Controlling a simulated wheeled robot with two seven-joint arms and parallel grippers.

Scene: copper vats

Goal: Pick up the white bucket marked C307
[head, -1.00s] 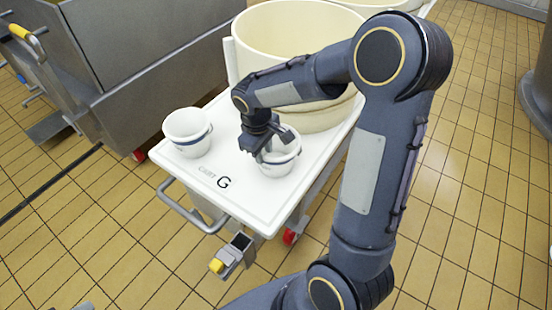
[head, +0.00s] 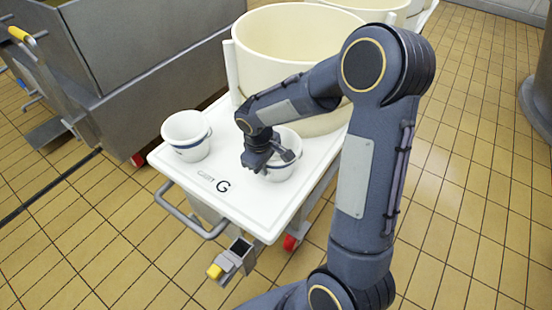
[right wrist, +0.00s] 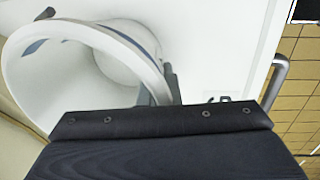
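Two white buckets with blue bands stand on a white cart top. The left bucket (head: 187,136) is clear of my arm. The right bucket (head: 287,139) is partly hidden by my right gripper (head: 280,158), which is at its near rim. I cannot read C307 on either bucket. In the right wrist view, a bucket (right wrist: 45,75) fills the upper left, its rim close to the dark gripper body. A dark finger shows beside the rim. Whether the fingers are closed on it is not clear. My left gripper is not in view.
The cart top (head: 205,198) is marked G and has a metal handle (head: 182,214) at its near end. A large cream vat (head: 290,50) stands behind the buckets. A grey metal tank (head: 150,60) is on the left. Open tiled floor lies around.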

